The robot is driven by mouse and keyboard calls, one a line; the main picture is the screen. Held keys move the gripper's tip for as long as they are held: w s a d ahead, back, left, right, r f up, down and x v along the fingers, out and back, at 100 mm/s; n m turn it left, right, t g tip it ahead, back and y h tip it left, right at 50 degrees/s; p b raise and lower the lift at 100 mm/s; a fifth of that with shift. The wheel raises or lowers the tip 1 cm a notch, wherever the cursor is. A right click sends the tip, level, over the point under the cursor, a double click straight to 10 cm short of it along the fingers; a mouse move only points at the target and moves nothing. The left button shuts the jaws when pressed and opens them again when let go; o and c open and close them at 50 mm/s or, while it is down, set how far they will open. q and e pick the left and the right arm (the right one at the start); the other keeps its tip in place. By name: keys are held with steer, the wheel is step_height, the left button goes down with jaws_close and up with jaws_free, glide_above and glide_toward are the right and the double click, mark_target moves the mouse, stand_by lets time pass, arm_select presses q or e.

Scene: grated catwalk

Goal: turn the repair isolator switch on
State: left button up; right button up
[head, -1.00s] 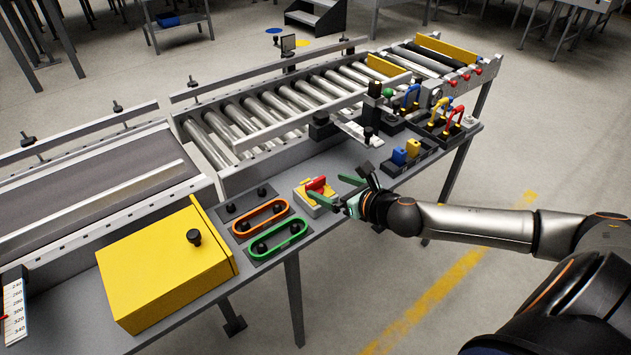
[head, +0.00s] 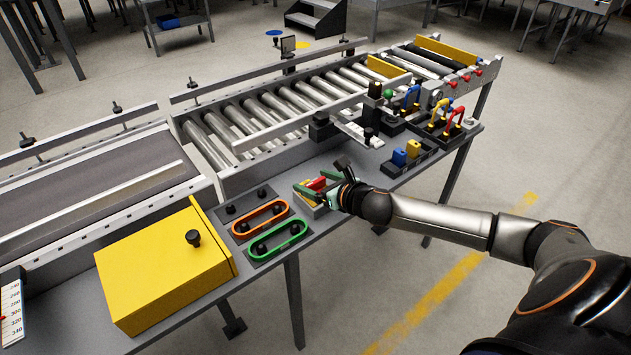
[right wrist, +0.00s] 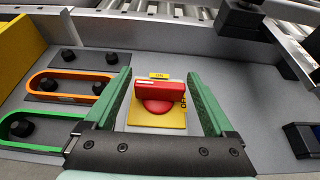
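The isolator switch has a yellow plate (right wrist: 150,118) and a red handle (right wrist: 162,90). In the right wrist view, an ON label (right wrist: 159,75) is above the handle and an OFF label (right wrist: 184,102) is to its right. The handle's bar lies crosswise, left to right, near the OFF side. My right gripper (head: 314,181) is open. Its green fingers stand on either side of the handle in the right wrist view (right wrist: 160,74), with a visible gap at each side. In the head view the red handle (head: 317,183) shows between the fingers. My left gripper is not in view.
Orange (head: 261,218) and green (head: 279,241) oval loops lie left of the switch, near a yellow box (head: 165,270). The roller conveyor (head: 270,110) runs behind.

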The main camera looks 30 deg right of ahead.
steer(key=c, duration=1.1)
